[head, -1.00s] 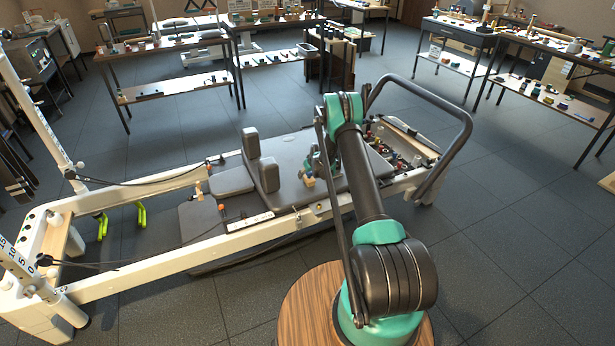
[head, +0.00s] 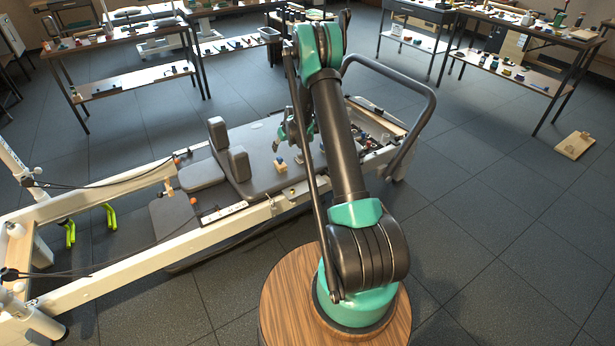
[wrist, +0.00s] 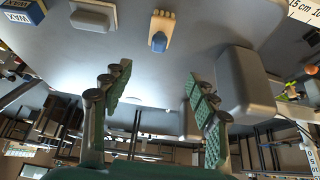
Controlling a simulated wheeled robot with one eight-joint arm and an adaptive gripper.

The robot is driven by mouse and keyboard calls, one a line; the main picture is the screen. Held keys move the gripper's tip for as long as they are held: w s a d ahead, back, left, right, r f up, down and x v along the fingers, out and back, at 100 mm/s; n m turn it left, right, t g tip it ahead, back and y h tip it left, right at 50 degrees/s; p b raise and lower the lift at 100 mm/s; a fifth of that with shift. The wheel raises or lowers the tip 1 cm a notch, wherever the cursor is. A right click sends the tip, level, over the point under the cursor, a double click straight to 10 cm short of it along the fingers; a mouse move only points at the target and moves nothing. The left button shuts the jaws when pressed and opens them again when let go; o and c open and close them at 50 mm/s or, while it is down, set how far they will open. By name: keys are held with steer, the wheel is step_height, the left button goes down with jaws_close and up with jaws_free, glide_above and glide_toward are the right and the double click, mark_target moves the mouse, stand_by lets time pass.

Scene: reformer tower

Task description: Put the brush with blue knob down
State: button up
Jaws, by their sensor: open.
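The brush with blue knob rests on the grey padded carriage (head: 262,138) of the reformer. In the wrist view the brush (wrist: 160,30) shows a light wooden body, a pale bristle edge and a blue knob, near the top of the picture. In the head view it is a small wooden piece (head: 280,166) on the carriage, left of my arm. My gripper (wrist: 157,95) is open and empty, with its two green padded fingers spread wide. It is apart from the brush. In the head view my gripper is partly hidden behind my arm.
Two grey shoulder rests (head: 238,164) stand on the carriage; one shows close to my right finger in the wrist view (wrist: 245,85). A grey block (wrist: 90,17) and a WAX box (wrist: 20,12) lie near the brush. Small items fill a tray beyond my arm. Tables stand behind.

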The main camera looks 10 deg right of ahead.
steer(key=s+d+r+m, duration=0.1)
steer(key=s+r+m, duration=0.1)
steer(key=s+r, duration=1.85)
steer(key=s+d+m+g+h, duration=0.1)
steer(key=s, duration=2.8)
steer(key=shift+s+d+f+h, duration=0.2)
steer(key=shift+d+f+h, duration=0.05)
steer(key=shift+h, duration=0.05)
